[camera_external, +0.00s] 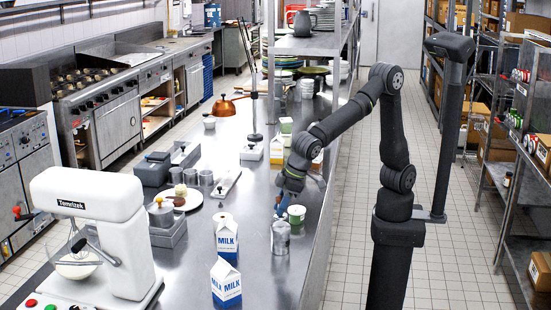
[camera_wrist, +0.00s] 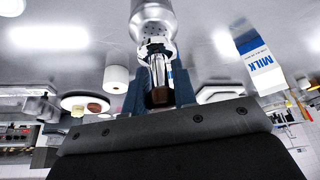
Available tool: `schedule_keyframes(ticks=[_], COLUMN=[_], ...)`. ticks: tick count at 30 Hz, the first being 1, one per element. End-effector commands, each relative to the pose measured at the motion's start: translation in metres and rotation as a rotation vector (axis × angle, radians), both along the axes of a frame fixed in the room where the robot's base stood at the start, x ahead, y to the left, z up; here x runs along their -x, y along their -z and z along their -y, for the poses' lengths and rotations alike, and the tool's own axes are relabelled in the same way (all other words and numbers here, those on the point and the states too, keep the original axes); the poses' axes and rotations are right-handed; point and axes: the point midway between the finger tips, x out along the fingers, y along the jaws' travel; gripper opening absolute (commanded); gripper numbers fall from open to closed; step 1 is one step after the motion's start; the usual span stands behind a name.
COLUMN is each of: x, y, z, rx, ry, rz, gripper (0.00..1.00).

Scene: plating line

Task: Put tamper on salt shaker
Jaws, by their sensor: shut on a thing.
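My gripper (camera_external: 281,205) is low over the steel counter, just above the salt shaker (camera_external: 281,238), a silver cylinder standing upright. In the wrist view, the shaker's perforated top (camera_wrist: 152,30) shows beyond the blue fingers. My gripper (camera_wrist: 155,88) is shut on the tamper (camera_wrist: 158,70), which has a shiny metal body and a dark brown end. The tamper's far end overlaps the shaker's top in the wrist view; I cannot tell whether they touch. In the external view the tamper is mostly hidden by the fingers.
A plate with small items (camera_external: 181,200) and a white mixer (camera_external: 95,230) are farther left. Counter behind the right-hand carton is partly clear.

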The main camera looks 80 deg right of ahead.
Motion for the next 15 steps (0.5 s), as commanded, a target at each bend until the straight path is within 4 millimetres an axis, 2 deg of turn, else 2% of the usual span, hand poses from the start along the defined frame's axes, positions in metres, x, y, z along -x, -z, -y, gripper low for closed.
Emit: schedule_keyframes(ticks=[4,15], x=[0.000,0.000], y=[0.021,0.026], z=[0.001,0.001], rx=[0.003,0.001], ry=[0.000,0.000], rz=[-0.001,-0.001], gripper=[0.02,0.02])
